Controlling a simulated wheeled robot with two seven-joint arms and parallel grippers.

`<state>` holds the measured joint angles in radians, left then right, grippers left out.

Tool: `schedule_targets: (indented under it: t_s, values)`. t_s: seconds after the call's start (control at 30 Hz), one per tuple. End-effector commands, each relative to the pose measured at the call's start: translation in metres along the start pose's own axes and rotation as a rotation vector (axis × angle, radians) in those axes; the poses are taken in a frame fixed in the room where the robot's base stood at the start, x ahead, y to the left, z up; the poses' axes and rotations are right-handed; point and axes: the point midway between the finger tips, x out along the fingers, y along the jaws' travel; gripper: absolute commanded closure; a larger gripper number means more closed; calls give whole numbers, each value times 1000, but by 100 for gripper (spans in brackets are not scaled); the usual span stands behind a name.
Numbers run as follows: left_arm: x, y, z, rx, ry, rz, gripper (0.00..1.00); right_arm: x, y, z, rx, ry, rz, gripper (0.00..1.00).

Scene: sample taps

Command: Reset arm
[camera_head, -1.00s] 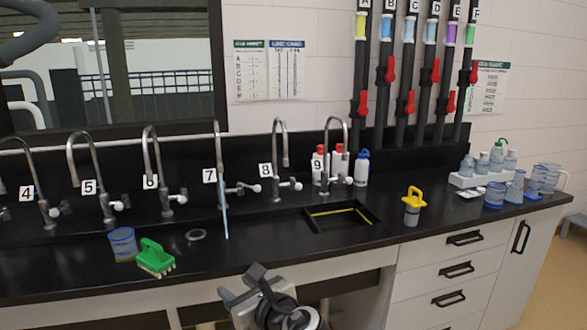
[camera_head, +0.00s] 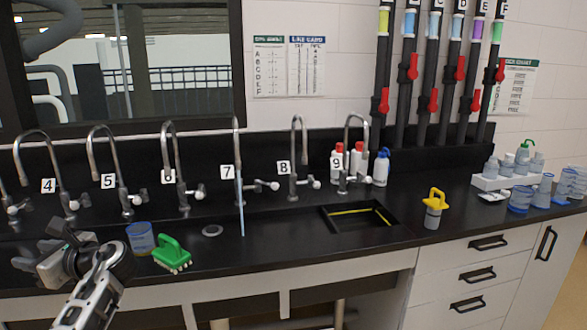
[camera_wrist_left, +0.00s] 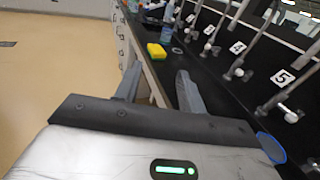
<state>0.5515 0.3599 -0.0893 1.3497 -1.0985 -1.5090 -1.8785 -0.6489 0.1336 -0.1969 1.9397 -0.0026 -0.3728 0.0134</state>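My left gripper (camera_head: 36,246) is at the left of the head view, over the front left part of the black counter (camera_head: 290,240). In the left wrist view, its two fingers (camera_wrist_left: 157,85) are spread apart with nothing between them. A blue-tinted beaker (camera_head: 141,238) stands just right of the left wrist in the head view. The beaker also shows at the right edge of the left wrist view (camera_wrist_left: 270,148). A green brush (camera_head: 172,253) lies beside the beaker. My right gripper is not in view.
Numbered taps (camera_head: 235,170) line the back of the counter; a thin pale-blue vertical streak hangs below tap 7. A sink (camera_head: 333,222), a yellow-handled item (camera_head: 434,207) and bottles (camera_head: 381,168) are further right. A yellow sponge (camera_wrist_left: 156,51) lies beyond my left fingers.

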Motion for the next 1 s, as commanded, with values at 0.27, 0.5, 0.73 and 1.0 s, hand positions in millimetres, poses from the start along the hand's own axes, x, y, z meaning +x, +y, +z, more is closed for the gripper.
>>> schedule_targets:
  t_s: [0.27,0.5,0.73,1.0]
  values:
    - [-34,-93,-42,-729,397,-404,60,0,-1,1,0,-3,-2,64]
    - [-98,-159,-45,-1507,1025,-525,60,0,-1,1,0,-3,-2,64]
    - [-147,-184,-19,-2037,1601,-398,60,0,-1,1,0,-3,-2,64]
    - [-191,-149,-94,-2053,1805,-205,60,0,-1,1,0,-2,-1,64]
